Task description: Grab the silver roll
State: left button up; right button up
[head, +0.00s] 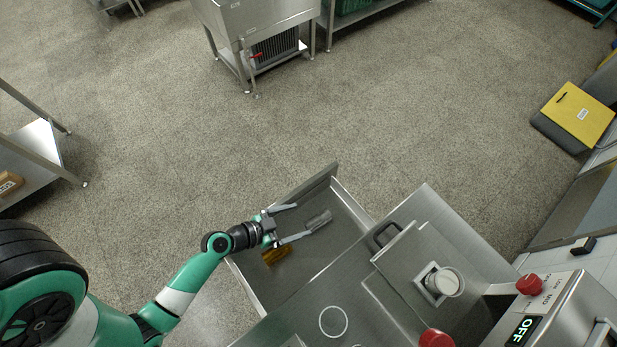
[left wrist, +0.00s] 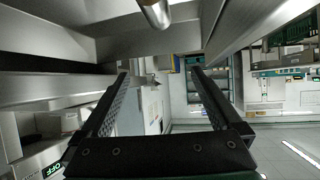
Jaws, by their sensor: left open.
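A silver cylinder end (left wrist: 155,12), likely the same roll, shows at the top middle of the left wrist view. My left gripper, also in the left wrist view (left wrist: 158,72), is open, with nothing between its fingers there. A golden-brown object (head: 275,255) lies in the drawer beside the gripper, partly hidden by it. My right gripper is not in view.
The steel machine stands right of the drawer, with a black handle (head: 387,233), a white round part (head: 445,281), red knobs (head: 530,284) and an OFF display (head: 523,330). Open floor (head: 150,120) lies beyond.

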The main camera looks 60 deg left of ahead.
pick_arm(q)
jog(key=b, duration=0.4)
send_near(313, 222)
jog(key=x, duration=0.3)
jog(key=shift+w+f, duration=0.15)
jog(key=shift+f, duration=0.1)
jog(key=shift+x, duration=0.8)
jog(key=x, duration=0.5)
jog(key=shift+w+f+b, duration=0.1)
jog(key=shift+w+b, duration=0.3)
grip_shut()
notch_tip(313, 222, up, 9)
jog(key=p, duration=0.6)
jog(key=shift+s+r+p, duration=0.1)
jog(key=shift+r+p, duration=0.25)
jog(key=shift+r, duration=0.2)
